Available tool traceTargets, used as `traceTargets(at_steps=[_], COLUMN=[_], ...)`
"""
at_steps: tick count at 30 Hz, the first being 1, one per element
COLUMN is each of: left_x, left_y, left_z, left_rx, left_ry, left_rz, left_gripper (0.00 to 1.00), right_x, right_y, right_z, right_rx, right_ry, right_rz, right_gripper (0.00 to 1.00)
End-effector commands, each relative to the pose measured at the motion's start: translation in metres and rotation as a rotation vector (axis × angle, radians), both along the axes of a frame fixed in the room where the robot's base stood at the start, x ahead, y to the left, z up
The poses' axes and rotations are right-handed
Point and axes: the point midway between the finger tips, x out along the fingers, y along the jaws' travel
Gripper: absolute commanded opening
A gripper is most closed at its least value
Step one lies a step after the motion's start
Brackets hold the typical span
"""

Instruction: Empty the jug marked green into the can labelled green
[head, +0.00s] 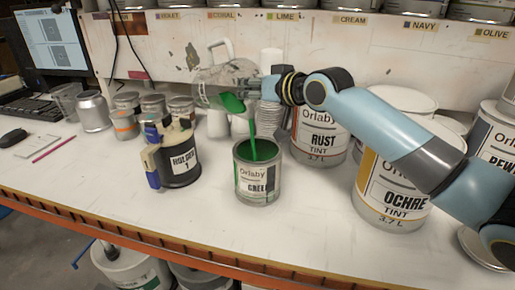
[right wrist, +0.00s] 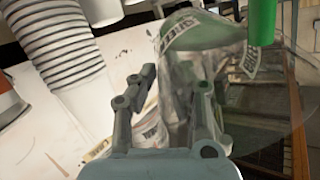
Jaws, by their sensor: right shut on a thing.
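The clear jug (head: 212,84) is tilted in the head view, and green liquid runs from it down into the open can labelled green (head: 257,184) on the bench. My right gripper (head: 270,88) is shut on the jug and holds it above and slightly left of the can. In the right wrist view the jug (right wrist: 205,75) lies between the fingers (right wrist: 175,95), with green at its upper end. Green liquid (right wrist: 263,22) shows at the top right there. The fingers partly hide the jug's handle side. My left gripper is not in view.
A holder marked 1 (head: 178,155) with brushes stands left of the green can. Rust (head: 318,135) and ochre (head: 393,190) tint cans stand to the right. Stacked cups (head: 270,115) are behind. The bench front around the green can is clear.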

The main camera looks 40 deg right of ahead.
Motion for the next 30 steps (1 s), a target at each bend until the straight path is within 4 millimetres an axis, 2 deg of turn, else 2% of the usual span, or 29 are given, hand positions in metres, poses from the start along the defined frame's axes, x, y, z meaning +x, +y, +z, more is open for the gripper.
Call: traceTargets(at_steps=[30], left_x=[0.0], left_y=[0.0], left_z=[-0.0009], left_rx=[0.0], left_ry=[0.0], left_rz=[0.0], left_gripper=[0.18], right_x=[-0.0043], right_y=[-0.0006], right_z=[0.0028], right_rx=[0.002], right_ry=[-0.033], right_rz=[0.001], right_gripper=[0.0])
